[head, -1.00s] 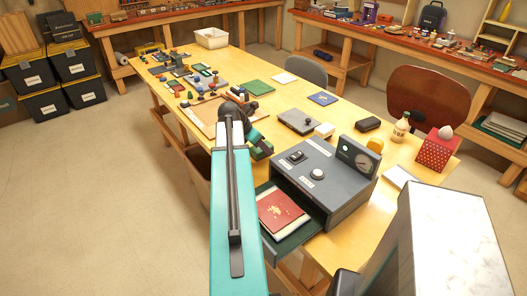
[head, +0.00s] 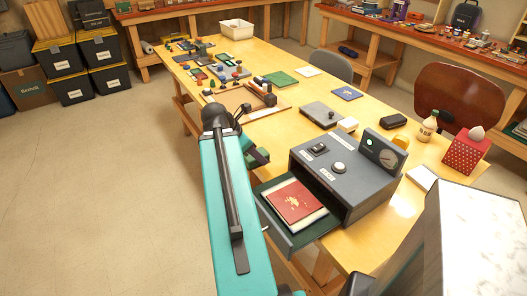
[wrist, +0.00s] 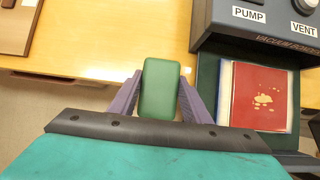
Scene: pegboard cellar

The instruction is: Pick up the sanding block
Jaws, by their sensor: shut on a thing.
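The sanding block appears as a green, rounded block (wrist: 159,89) in the wrist view. My gripper (wrist: 160,88) is shut on it, with a purple finger pressed against each long side. In the wrist view the block shows against the table's front edge, with floor visible below the edge. In the head view the block (head: 258,158) is a small dark green shape beside the grey vacuum box. There my arm hides most of my gripper.
The grey vacuum box (head: 345,172) stands close on the right, its tray (head: 322,228) pulled out with a red booklet (head: 295,200) in it. A wooden frame (head: 235,97) and several small items lie farther along the table (head: 300,92). Open floor (head: 110,180) is at left.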

